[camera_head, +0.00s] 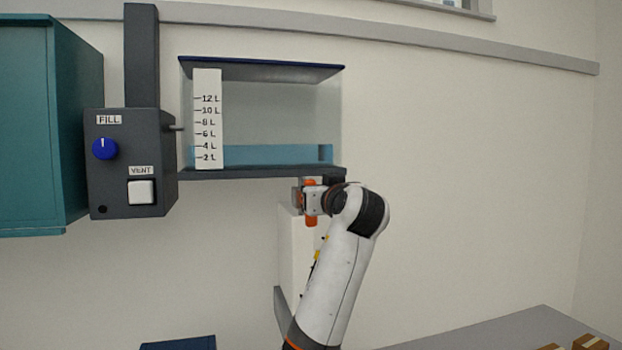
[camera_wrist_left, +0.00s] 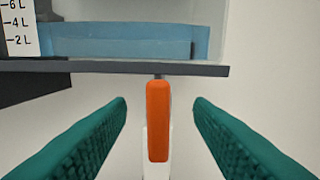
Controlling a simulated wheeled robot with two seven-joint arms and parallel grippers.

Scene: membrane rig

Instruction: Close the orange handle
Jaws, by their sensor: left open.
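The orange handle (camera_wrist_left: 157,120) stands upright, long side vertical, just below the dark bottom edge of the tank in the left wrist view. In the head view only its ends show, and its lower end (camera_head: 311,221) sticks out below my gripper. My left gripper (camera_head: 304,198) is at the handle, under the tank. Its two green fingers (camera_wrist_left: 161,101) are open, one on each side of the handle, with a visible gap on both sides. My right gripper is not in view.
The clear tank (camera_head: 262,100) holds a little blue water, near the 4 L mark. Left of it is a grey control box (camera_head: 130,190) with a blue FILL knob (camera_head: 105,149) and a white VENT switch (camera_head: 141,192). A white block (camera_head: 293,255) stands below the handle. The wall right is clear.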

